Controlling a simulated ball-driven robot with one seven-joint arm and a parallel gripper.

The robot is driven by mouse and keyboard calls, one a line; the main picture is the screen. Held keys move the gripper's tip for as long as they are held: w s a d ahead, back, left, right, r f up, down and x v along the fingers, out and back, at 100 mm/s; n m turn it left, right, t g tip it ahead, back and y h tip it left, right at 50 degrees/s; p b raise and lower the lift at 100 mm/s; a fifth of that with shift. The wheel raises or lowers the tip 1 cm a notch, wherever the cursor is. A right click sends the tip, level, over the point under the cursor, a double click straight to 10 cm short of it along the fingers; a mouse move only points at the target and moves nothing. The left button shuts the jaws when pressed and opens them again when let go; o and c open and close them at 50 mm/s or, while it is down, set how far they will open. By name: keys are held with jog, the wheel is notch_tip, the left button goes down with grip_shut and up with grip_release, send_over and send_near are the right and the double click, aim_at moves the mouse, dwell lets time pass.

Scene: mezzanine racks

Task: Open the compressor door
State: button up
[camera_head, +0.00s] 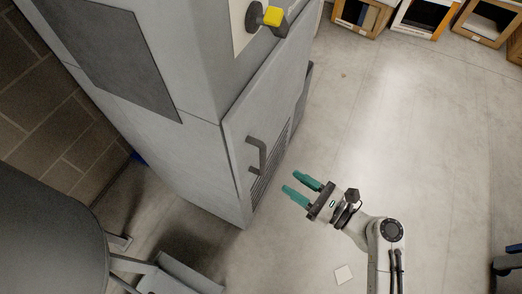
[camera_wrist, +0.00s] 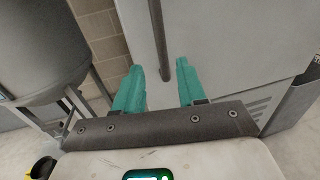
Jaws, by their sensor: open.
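The compressor door (camera_head: 270,110) is the light grey panel on the side of the tall grey cabinet, and it looks shut. Its dark bar handle (camera_head: 257,155) stands on the panel beside a louvred vent. My gripper (camera_head: 301,186) has teal fingers, is open and empty, and is to the right of and below the handle, apart from it. In the wrist view the door (camera_wrist: 225,40) fills the upper right. The handle (camera_wrist: 158,40) shows above and between the fingertips of my gripper (camera_wrist: 160,72), with its upper end out of frame.
A yellow-and-black knob (camera_head: 272,16) sticks out above the door. A dark grey tank (camera_head: 50,240) on metal legs stands at lower left. Open boxes (camera_head: 425,15) line the top right. The floor (camera_head: 400,130) right of the cabinet is mostly clear.

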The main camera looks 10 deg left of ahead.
aim_at(263, 161)
jog(key=x, duration=1.1)
jog(key=shift+r+p, duration=0.2)
jog(key=shift+p, duration=0.1)
grip_shut()
